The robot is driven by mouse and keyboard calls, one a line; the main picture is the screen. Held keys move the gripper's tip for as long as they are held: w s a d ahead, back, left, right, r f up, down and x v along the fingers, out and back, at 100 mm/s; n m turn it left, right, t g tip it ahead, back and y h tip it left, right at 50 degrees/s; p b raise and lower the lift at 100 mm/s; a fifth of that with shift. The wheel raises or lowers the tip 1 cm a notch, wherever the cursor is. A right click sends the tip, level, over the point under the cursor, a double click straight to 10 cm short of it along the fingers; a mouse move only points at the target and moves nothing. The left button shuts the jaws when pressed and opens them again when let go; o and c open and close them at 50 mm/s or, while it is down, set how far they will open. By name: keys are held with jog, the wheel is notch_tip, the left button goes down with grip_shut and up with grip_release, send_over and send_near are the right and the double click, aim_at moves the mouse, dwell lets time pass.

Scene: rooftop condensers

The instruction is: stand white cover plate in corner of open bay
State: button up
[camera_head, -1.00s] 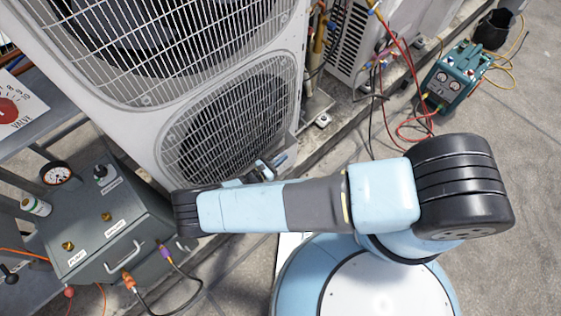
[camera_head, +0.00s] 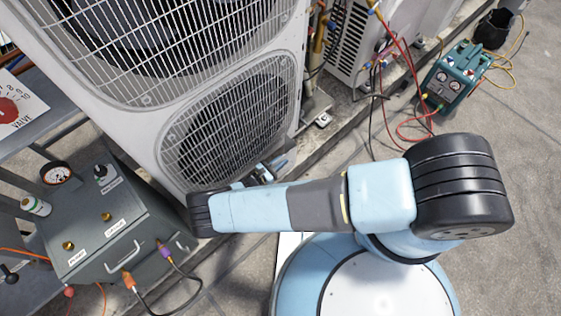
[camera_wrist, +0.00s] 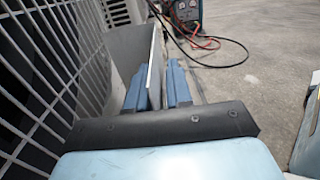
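My gripper (camera_wrist: 157,88) shows two blue fingers in the wrist view, with a thin pale plate edge between them. This appears to be the white cover plate (camera_wrist: 155,62), upright and nearly edge-on, and the fingers look closed on it. In the head view my gripper (camera_head: 270,168) is low in front of the condenser's lower fan grille, partly hidden by my arm. The plate is hard to make out there. I cannot clearly identify the open bay in either view.
The large condenser (camera_head: 150,118) stands close beside my gripper. A grey pump box (camera_head: 110,225) with a gauge, handle and cables is at the lower left. A teal gauge unit (camera_head: 452,76) with red and yellow hoses lies at the upper right. The concrete at right is mostly clear.

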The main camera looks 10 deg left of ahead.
jog(key=shift+o, duration=1)
jog(key=shift+f, duration=0.1)
jog(key=v, duration=1.4)
